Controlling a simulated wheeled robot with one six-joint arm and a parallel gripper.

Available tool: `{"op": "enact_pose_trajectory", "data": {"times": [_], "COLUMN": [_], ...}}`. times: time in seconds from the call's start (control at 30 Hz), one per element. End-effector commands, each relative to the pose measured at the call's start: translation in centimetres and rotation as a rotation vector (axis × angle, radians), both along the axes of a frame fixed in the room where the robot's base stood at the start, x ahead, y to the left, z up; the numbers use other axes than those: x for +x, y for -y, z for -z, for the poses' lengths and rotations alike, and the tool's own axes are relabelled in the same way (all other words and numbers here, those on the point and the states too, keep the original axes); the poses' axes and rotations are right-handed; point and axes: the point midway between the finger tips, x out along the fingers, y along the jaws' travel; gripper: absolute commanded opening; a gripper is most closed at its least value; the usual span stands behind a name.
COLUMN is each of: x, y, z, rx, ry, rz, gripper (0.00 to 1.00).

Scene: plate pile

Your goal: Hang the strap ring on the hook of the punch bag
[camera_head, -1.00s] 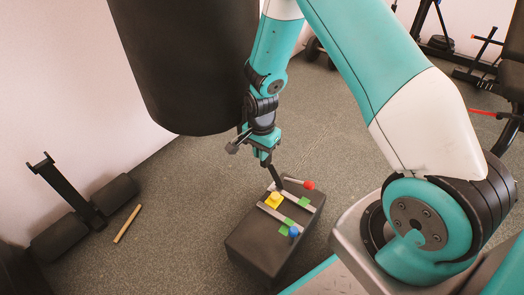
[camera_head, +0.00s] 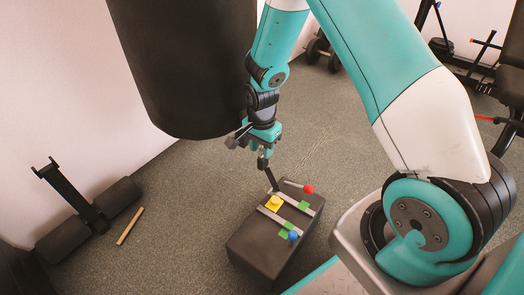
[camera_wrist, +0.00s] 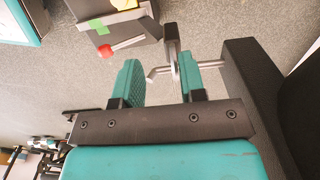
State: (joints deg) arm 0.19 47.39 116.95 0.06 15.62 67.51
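The black punch bag (camera_head: 185,70) hangs at the upper middle of the head view, beside my gripper. My gripper (camera_wrist: 162,82) shows two teal fingers standing apart in the wrist view. The dark strap (camera_wrist: 172,38) runs from the box side to a small ring (camera_wrist: 175,70) between the fingers, nearer the right finger. A bent silver hook (camera_wrist: 157,72) comes from a dark bracket (camera_wrist: 245,80) at the right and crosses by the ring. The ring seems to be around the hook, though overlap makes this unsure. In the head view the strap (camera_head: 270,178) hangs below my gripper (camera_head: 264,150).
A padded stand (camera_head: 72,195) and a wooden stick (camera_head: 130,226) lie at left. Gym equipment stands behind at right.

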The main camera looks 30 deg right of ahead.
Motion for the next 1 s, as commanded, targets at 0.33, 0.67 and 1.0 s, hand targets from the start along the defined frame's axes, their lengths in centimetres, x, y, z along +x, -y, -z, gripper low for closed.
{"op": "enact_pose_trajectory", "data": {"times": [0.33, 0.67, 1.0], "x": [0.0, 0.0, -0.6], "y": [0.0, 0.0, -1.4], "z": [-9.7, -13.4, -15.8], "rx": [0.0, 0.0, 0.025], "ry": [0.002, 0.0, 0.016], "rz": [0.0, 0.0, -0.101], "gripper": [0.38, 0.38, 0.38]}}
